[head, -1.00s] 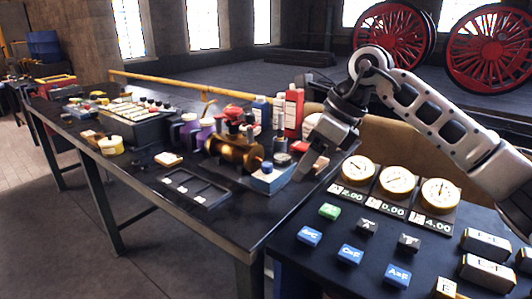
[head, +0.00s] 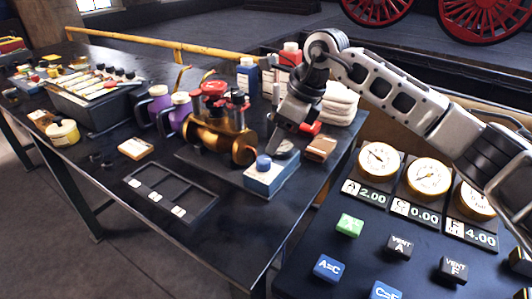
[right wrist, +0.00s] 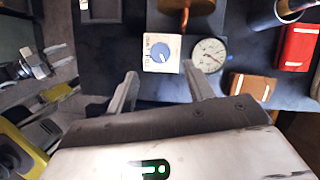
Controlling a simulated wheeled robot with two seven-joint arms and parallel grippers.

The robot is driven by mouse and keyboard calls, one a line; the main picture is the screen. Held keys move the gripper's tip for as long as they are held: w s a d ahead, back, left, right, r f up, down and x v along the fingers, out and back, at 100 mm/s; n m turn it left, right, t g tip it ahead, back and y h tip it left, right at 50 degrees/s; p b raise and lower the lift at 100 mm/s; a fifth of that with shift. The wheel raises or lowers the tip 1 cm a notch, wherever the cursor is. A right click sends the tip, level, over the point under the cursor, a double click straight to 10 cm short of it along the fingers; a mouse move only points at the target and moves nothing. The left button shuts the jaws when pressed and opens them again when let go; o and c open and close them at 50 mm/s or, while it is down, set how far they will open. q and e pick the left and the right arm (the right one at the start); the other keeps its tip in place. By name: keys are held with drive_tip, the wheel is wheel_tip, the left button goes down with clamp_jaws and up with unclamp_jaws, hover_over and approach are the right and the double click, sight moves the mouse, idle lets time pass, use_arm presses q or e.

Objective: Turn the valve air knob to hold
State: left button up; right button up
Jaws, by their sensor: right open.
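The blue air knob (head: 264,162) sits on top of a small blue and white box (head: 272,180) near the right end of the dark bench. In the right wrist view the round blue knob (right wrist: 162,52) has a white pointer mark, and its box has a pale top (right wrist: 150,42) with markings too small to read. My right gripper (head: 272,145) hangs just above and behind the knob. The wrist view shows its two fingers (right wrist: 160,74) apart and empty, with the knob just beyond the fingertips, not between them. My left gripper is not in view.
A brass valve (head: 220,140) with red parts stands left of the box. A brown block (head: 320,148) and a dial gauge (right wrist: 209,54) lie close by. A panel with gauges (head: 379,160) and buttons stands at right.

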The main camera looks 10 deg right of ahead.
sight(265, 159)
drive_tip(key=x, duration=0.7)
drive_tip(key=shift+p, duration=0.35)
drive_tip(key=c, duration=1)
